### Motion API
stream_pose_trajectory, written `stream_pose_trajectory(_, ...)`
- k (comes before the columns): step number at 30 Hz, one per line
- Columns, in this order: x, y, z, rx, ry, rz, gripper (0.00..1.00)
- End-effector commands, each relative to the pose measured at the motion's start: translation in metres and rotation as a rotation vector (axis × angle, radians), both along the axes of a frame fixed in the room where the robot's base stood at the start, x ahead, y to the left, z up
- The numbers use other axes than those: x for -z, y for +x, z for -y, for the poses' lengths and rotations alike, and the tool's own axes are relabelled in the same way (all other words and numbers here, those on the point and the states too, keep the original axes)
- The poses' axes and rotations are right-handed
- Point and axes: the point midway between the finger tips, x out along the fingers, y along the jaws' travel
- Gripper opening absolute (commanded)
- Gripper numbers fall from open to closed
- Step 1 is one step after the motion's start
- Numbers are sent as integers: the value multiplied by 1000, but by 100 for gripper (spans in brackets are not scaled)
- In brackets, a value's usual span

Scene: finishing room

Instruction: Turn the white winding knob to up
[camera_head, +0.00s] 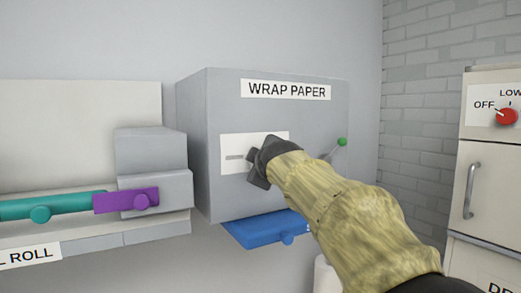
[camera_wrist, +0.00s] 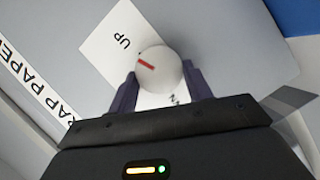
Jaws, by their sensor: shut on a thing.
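The white winding knob (camera_wrist: 168,76) is round, with a red pointer mark, and sits on a white label plate (camera_wrist: 98,44). The plate also shows in the head view (camera_head: 232,146); the knob there is hidden behind my gripper (camera_head: 256,168). In the wrist view my gripper (camera_wrist: 160,88) has its dark fingers on either side of the knob, shut on it. The word UP is printed on the plate at the upper left of the knob. The red mark points left and slightly up in that view, near the UP side. Other printing by the knob is partly hidden.
The plate is on a grey box marked WRAP PAPER (camera_head: 222,100). A green-tipped lever (camera_head: 342,142) is right of my gripper, and a blue tray (camera_head: 262,229) is below. Purple (camera_head: 112,203) and teal (camera_head: 70,207) parts are left. A red dial (camera_head: 506,117) is far right.

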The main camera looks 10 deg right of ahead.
Motion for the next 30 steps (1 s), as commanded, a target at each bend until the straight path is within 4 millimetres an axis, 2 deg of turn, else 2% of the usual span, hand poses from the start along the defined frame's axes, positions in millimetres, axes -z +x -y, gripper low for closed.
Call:
stream_pose_trajectory(8, 0, 0, 1, 1, 84, -31, 27)
stream_pose_trajectory(20, 2, 0, 1, 1, 95, -35, 27)
stream_pose_trajectory(21, 2, 0, 1, 1, 95, -35, 52)
stream_pose_trajectory(24, 1, 0, 1, 0, 94, -34, 71)
stream_pose_trajectory(30, 0, 0, 1, 1, 93, -32, 72)
